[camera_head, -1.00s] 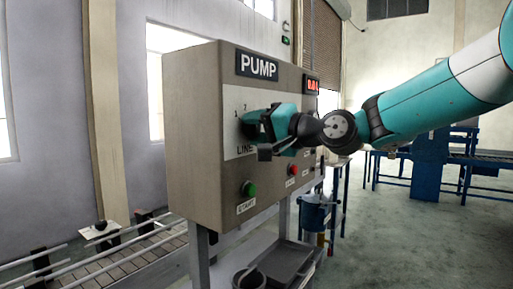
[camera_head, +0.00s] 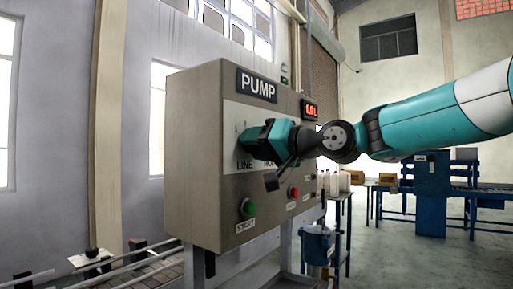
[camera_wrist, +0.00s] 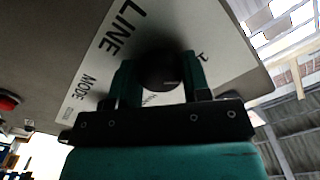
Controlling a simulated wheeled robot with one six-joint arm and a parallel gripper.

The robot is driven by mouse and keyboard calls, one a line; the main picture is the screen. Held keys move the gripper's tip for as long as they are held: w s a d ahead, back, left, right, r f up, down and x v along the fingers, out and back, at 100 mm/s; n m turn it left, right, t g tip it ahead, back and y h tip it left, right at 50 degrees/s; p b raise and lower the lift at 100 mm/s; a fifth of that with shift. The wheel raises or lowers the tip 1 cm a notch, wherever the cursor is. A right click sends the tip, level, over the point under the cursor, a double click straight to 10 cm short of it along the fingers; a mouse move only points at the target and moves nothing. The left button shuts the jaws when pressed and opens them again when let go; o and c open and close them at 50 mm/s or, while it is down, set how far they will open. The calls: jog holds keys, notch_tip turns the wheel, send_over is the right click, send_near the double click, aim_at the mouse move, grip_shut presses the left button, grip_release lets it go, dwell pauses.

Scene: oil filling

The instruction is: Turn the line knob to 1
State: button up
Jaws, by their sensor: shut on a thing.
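The line knob (camera_wrist: 160,70) is a dark round knob on the white plate of the pump panel. In the wrist view it sits between the two fingers of my gripper (camera_wrist: 162,84), which is shut on it. The word LINE (camera_wrist: 122,28) shows next to the knob, and a "1" mark (camera_wrist: 202,57) shows on its other side. I cannot tell which number the knob points to. In the head view my teal gripper (camera_head: 266,141) reaches the panel from the right and hides the knob.
The pump box (camera_head: 195,150) carries a green START button (camera_head: 247,208), a red button (camera_head: 294,192) and a lit red display (camera_head: 309,109). A blue bucket (camera_head: 316,245) hangs at lower right. Open floor lies at right.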

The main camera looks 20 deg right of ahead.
jog(key=o, duration=0.9)
jog(key=shift+s+d, duration=0.1)
jog(key=b+v, duration=0.4)
jog(key=v, duration=1.3)
